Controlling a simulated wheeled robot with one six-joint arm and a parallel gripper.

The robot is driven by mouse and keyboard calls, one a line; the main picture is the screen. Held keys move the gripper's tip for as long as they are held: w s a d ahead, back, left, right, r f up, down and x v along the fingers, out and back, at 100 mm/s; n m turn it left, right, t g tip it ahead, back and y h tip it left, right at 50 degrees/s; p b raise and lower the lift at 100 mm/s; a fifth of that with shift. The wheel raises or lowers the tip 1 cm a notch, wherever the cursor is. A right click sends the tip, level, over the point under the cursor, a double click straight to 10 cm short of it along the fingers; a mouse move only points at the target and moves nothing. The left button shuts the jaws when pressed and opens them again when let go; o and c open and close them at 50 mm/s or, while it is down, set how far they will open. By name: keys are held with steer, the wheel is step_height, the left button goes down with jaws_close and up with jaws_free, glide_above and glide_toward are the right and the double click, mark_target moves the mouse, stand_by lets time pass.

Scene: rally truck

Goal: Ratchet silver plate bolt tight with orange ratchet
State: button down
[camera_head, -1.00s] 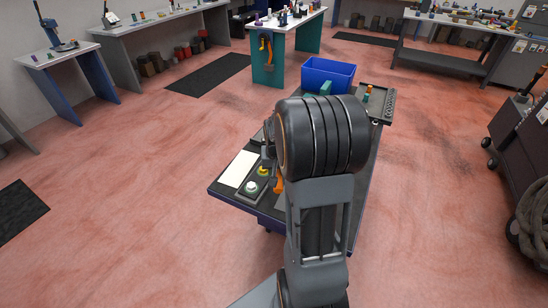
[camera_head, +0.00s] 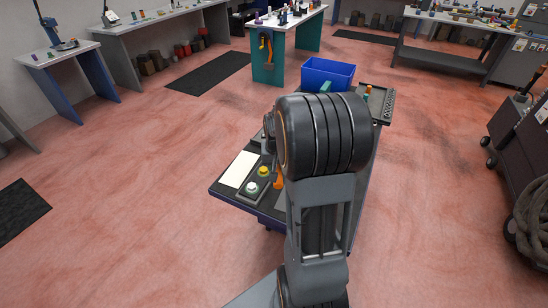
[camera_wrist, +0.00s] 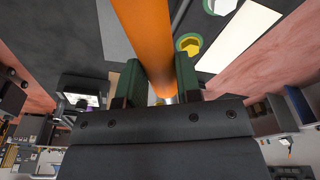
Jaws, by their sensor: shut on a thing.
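My gripper (camera_wrist: 158,78) is shut on the orange ratchet (camera_wrist: 143,28) in the wrist view, its green-padded fingers on either side of the handle. The handle runs out of the top of that view, so its far end is hidden. A bit of the orange ratchet (camera_head: 279,183) shows left of my arm in the head view. A grey plate (camera_wrist: 115,30) lies beside the handle in the wrist view; I cannot tell whether it is the silver plate. No silver bolt can be made out, nor whether the ratchet touches one.
A yellow bolt-like piece (camera_wrist: 190,43) and a white one (camera_head: 252,187) sit on the cart top beside a pale sheet (camera_head: 239,168). A blue bin (camera_head: 328,73) stands at the cart's far end. My arm hides much of the cart. Open floor surrounds it.

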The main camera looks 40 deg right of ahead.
steer(key=shift+r, duration=0.2)
steer(key=shift+r+p, duration=1.45)
steer(key=shift+r, duration=0.45)
